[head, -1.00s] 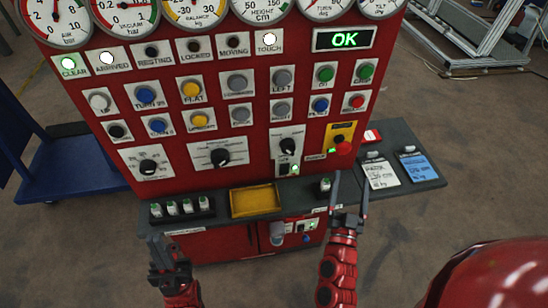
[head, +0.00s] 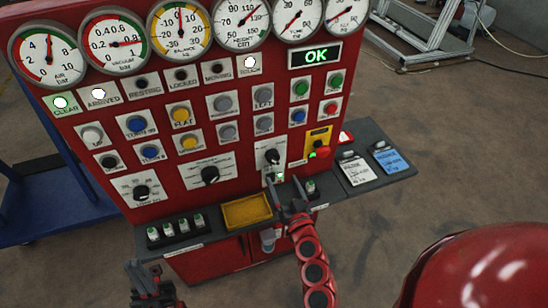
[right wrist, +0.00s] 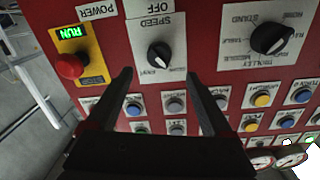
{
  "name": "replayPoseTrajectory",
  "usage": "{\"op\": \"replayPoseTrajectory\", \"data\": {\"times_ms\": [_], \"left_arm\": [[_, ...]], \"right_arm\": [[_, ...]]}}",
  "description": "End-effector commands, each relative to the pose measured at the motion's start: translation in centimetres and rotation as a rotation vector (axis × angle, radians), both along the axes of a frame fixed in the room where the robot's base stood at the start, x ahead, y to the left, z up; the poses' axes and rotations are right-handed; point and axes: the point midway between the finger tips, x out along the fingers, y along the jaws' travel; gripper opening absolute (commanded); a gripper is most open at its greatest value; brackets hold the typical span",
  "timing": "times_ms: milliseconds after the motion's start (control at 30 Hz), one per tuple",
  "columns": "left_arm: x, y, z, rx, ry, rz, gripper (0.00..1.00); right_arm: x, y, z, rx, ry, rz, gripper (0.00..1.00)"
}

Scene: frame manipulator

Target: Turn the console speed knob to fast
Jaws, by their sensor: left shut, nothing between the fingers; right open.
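The speed knob (head: 272,157) is a black knob on a white plate, on the lower right of the red console. The right wrist view, turned upside down, shows this knob (right wrist: 158,54) under the word SPEED, beyond my fingertips and apart from them. Its small position labels are too blurred to read surely. My right gripper (head: 285,184) is just below the knob plate in the head view, open and empty; its two spread fingers (right wrist: 161,78) show in the right wrist view. My left gripper (head: 143,272) is shut and empty at lower left, away from the console.
A red power button (head: 323,153) on a yellow plate is right of the knob. A larger stand knob (head: 210,175) is to its left. A ledge with a yellow tray (head: 247,212) and several small switches (head: 175,228) juts out below. An OK display (head: 316,55) glows green.

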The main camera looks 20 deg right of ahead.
Motion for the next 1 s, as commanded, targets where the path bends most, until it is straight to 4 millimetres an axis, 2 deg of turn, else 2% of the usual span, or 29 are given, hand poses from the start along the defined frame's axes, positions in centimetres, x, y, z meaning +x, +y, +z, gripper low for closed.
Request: {"op": "replayPoseTrajectory", "data": {"times_ms": [33,300,500,900,1000], "left_arm": [[0.0,0.0,0.7,0.000,0.000,0.000,0.00],[0.0,0.0,1.7,0.000,0.000,0.000,0.00],[0.0,0.0,1.8,0.000,0.000,0.000,0.00],[0.0,0.0,1.8,0.000,0.000,0.000,0.00],[0.0,0.0,1.8,0.000,0.000,0.000,0.00]], "right_arm": [[1.2,0.0,0.5,-0.002,-0.003,0.000,0.86],[6.2,-0.1,0.3,-0.001,-0.002,0.000,0.86],[8.4,0.0,0.1,-0.002,0.000,0.002,0.86],[9.0,-0.1,0.0,-0.001,-0.001,0.000,0.86],[9.0,-0.1,0.0,-0.001,-0.001,-0.001,0.69]]}}
